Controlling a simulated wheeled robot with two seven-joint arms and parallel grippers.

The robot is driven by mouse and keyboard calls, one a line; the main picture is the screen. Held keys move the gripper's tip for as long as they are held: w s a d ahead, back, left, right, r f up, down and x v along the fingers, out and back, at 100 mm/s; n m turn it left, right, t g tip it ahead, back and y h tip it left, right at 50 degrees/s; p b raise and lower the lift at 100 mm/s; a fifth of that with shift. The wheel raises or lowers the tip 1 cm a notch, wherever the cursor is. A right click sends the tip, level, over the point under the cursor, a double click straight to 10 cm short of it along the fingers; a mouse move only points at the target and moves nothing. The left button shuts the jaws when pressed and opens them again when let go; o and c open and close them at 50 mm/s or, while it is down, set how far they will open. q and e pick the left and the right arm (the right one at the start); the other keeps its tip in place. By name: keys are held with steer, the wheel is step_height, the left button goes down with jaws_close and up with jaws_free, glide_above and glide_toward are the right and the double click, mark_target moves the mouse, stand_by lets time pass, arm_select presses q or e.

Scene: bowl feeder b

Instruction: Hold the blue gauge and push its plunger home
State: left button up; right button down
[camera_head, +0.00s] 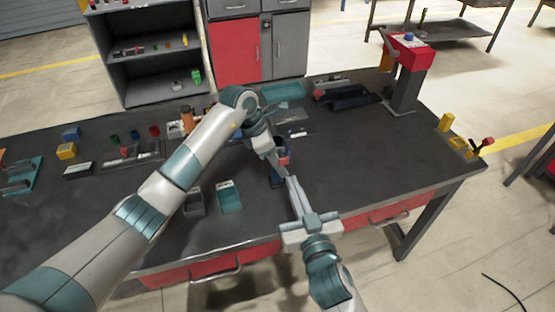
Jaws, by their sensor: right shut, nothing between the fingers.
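The blue gauge (277,181) stands near the middle of the table, small and partly hidden by my grippers. Dark blue shows above and below a small red part (285,160). My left gripper (277,163) reaches down to it from the upper left, its fingers at or against the gauge. Whether they are closed on it cannot be made out. My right gripper (291,180) comes from the front with its fingers together and empty, tips close beside the gauge on its right. Whether they touch it is unclear. I cannot make out the plunger clearly.
A teal box (229,198) and a dark grey box (195,202) stand left of the gauge. A red-topped press (408,45) stands at the back right, with dark trays (350,97) beside it. Yellow parts (447,124) are at the right edge. The table right of the gauge is clear.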

arm_select(q)
steer(key=o, duration=1.6)
steer(key=shift+a+r, duration=0.1)
steer(key=shift+r, duration=0.05)
steer(key=shift+a+r, duration=0.2)
steer(key=shift+r, duration=0.35)
steer(key=v, duration=1.6)
steer(key=a+f+n, duration=0.2)
steer(key=a+f, duration=0.2)
steer(key=a, duration=0.4)
steer(key=a+f+n, duration=0.2)
steer(key=a+f, duration=0.2)
steer(key=a, duration=0.3)
steer(key=w+a+f+n, duration=0.1)
steer(key=a+f, duration=0.3)
steer(key=a, duration=0.4)
steer(key=shift+a+f+n+y, duration=0.3)
steer(key=shift+n+y, duration=0.1)
steer(key=shift+n, duration=0.2)
steer(key=shift+a, duration=0.15)
